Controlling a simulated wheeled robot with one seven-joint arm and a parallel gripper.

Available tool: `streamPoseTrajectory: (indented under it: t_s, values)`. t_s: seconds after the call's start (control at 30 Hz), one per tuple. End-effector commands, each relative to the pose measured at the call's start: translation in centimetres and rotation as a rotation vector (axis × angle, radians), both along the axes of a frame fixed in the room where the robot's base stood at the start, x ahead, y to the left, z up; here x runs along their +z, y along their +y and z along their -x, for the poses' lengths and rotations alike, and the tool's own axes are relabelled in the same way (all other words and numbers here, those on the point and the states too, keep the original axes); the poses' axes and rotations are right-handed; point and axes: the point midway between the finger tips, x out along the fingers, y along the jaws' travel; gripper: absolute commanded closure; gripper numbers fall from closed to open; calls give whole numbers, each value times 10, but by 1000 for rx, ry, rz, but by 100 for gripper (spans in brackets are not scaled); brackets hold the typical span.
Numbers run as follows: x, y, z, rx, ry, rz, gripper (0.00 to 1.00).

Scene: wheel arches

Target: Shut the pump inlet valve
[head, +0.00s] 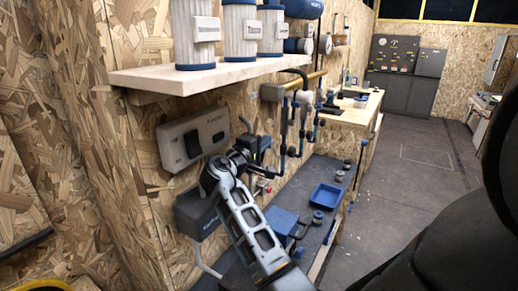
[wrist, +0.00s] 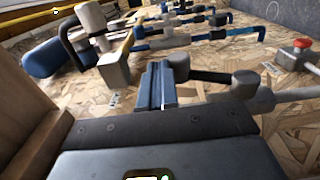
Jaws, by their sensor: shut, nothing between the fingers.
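My gripper (wrist: 155,86) is shut and empty in the wrist view, its two fingers together just left of a dark lever-like handle (wrist: 212,76). The handle joins a grey pipe fitting (wrist: 250,88) on the right. I cannot tell whether the fingers touch it. No readable label shows which valve is the pump inlet valve. In the head view my arm reaches to the wall beside the pipework (head: 300,115), and its wrist hides the fingertips and the nearest fittings.
A wooden shelf (head: 205,76) with several labelled canisters (head: 240,30) juts out above my arm. A grey box (head: 193,138) is on the wall to the left. Below is a dark bench with a blue tray (head: 327,195). A red button (wrist: 301,44) is at right in the wrist view.

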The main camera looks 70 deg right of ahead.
Motion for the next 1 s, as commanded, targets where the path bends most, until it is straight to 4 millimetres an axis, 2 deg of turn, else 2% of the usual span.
streamPoseTrajectory:
  t_s: [0.5,1.0]
  values:
    - [-8,-37,9,0,1,0,100]
    - [-11,-47,11,0,1,0,100]
